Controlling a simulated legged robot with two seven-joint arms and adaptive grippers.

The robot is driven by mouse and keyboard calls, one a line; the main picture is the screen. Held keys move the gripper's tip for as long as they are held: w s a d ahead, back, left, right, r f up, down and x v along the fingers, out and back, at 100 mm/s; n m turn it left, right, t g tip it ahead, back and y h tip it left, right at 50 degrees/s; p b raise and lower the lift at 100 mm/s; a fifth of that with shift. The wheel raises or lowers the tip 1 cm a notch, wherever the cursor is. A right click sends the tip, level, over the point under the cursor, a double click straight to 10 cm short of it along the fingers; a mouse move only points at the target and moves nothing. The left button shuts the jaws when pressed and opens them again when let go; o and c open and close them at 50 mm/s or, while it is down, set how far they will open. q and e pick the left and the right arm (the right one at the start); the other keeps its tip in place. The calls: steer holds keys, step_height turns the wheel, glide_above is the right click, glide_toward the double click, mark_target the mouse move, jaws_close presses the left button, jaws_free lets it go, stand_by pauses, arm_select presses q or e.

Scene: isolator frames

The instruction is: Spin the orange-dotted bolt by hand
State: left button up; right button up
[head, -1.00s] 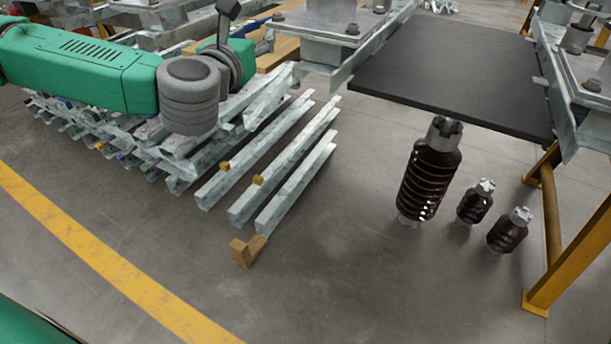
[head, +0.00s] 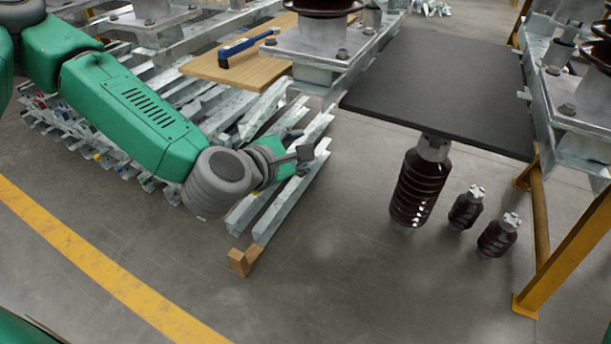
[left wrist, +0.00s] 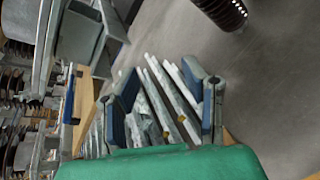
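Silver bolts stand on the metal base plates of the frames: one (head: 342,54) and another (head: 271,42) on the middle plate, and one (head: 567,109) on the right plate. I cannot make out an orange dot on any of them. My left gripper (head: 292,162) is below and in front of the middle plate, over the stacked metal beams. In the left wrist view the left gripper (left wrist: 163,108) has its two blue-padded fingers spread wide, with nothing between them but beams farther off. My right gripper is not in view.
A blue-handled tool (head: 245,43) lies on a wooden board (head: 205,66). A black panel (head: 440,90) juts out between the frames. Brown ribbed insulators (head: 417,188) stand on the floor near a yellow post (head: 570,250). The floor in front is clear.

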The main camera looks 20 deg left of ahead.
arm_select(q)
steer(key=s+d+f+m+g+p, duration=0.1)
steer(key=s+d+f+m+g, duration=0.1)
steer(key=s+f+m, duration=0.2)
steer(key=shift+d+f+h, duration=0.15)
steer(key=shift+f+h, duration=0.1)
steer(key=shift+h, duration=0.15)
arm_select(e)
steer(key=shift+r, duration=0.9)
